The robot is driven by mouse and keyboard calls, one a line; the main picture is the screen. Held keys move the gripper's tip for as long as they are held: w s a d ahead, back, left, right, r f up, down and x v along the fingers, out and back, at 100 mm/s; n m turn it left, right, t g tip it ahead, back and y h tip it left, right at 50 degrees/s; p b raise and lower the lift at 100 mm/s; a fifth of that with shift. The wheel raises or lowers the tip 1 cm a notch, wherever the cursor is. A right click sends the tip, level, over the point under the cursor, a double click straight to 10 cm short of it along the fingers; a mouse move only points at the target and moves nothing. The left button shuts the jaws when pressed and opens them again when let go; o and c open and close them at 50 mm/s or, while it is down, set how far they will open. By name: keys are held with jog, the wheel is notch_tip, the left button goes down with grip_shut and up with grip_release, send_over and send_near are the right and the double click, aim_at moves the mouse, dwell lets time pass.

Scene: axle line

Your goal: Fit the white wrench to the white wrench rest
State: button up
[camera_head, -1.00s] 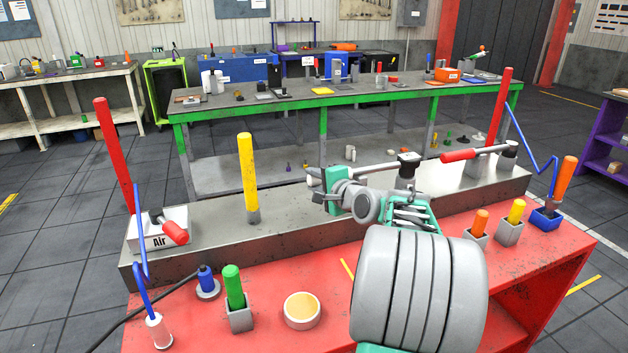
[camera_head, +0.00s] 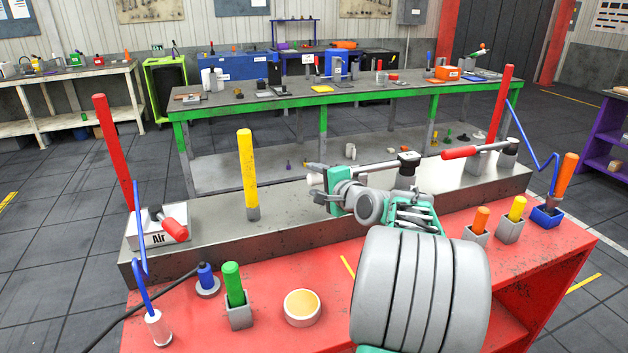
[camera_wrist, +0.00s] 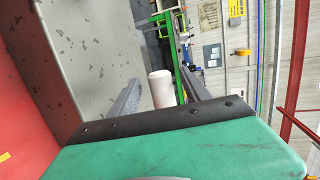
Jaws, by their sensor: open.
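The white wrench (camera_head: 316,179) shows a white handle end beside my gripper, a grey shaft running right, and a dark head (camera_head: 408,158). My gripper (camera_head: 315,183) is open at the handle end, over the grey beam. In the wrist view a white cylinder (camera_wrist: 160,88), seemingly the handle, stands between the two spread fingers of my gripper (camera_wrist: 157,60). I cannot tell whether a finger touches it. I cannot clearly make out the white wrench rest.
A red-handled wrench (camera_head: 460,153) sits on a grey block at the beam's right. A white "Air" box (camera_head: 158,232) with another red handle is at its left. A yellow post (camera_head: 247,170) and red posts stand up. Coloured pegs in holders line the red bench (camera_head: 270,335).

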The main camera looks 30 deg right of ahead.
jog(key=v, duration=0.7)
jog(key=shift+r+b, duration=0.15)
jog(key=shift+b, duration=0.15)
